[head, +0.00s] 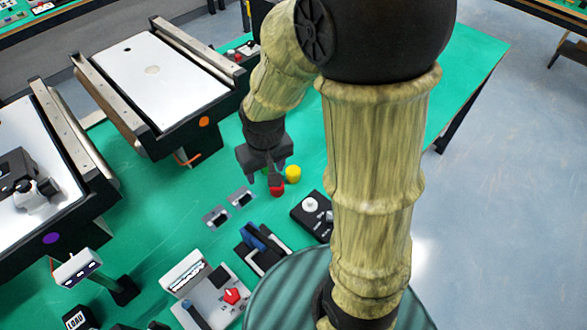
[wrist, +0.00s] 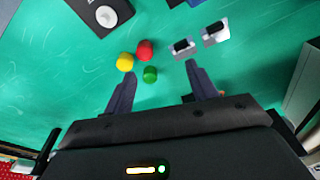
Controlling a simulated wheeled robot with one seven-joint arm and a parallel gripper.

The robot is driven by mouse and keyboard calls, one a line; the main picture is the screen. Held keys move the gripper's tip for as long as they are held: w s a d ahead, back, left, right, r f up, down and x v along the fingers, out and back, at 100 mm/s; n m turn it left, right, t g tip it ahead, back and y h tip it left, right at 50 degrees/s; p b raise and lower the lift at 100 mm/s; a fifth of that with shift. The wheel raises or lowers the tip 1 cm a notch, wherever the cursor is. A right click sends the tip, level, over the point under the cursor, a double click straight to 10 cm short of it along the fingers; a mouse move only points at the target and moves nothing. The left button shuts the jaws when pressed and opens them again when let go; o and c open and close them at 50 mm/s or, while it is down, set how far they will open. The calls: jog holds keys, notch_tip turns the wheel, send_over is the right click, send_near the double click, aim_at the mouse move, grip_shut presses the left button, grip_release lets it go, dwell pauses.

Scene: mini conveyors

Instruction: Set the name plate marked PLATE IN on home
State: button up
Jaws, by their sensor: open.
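No marking reading PLATE IN is legible in either view, and I cannot tell which thing is home. Two small grey plates, each with a black block on it, lie on the green table; the nearer (head: 215,217) and the farther (head: 241,196) show in the head view. Both also show in the wrist view, one (wrist: 183,48) left of the other (wrist: 214,33). My gripper (head: 268,178) is open and empty above the table, beyond these plates in the head view. In the wrist view its fingers (wrist: 162,88) are spread, with the plates beyond the right finger.
Red (wrist: 144,49), yellow (wrist: 125,62) and green (wrist: 150,74) round pieces stand close ahead of my fingers. A black box with a white knob (head: 311,205), a blue-handled device (head: 262,245) and a grey console (head: 205,290) are nearby. White-topped conveyors (head: 160,75) stand left.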

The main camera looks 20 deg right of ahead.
jog(key=s+d+r+m, duration=0.1)
jog(key=s+d+r, duration=0.1)
jog(key=s+d, duration=0.2)
jog(key=shift+d+m+t, duration=0.4)
jog(key=shift+d, duration=0.4)
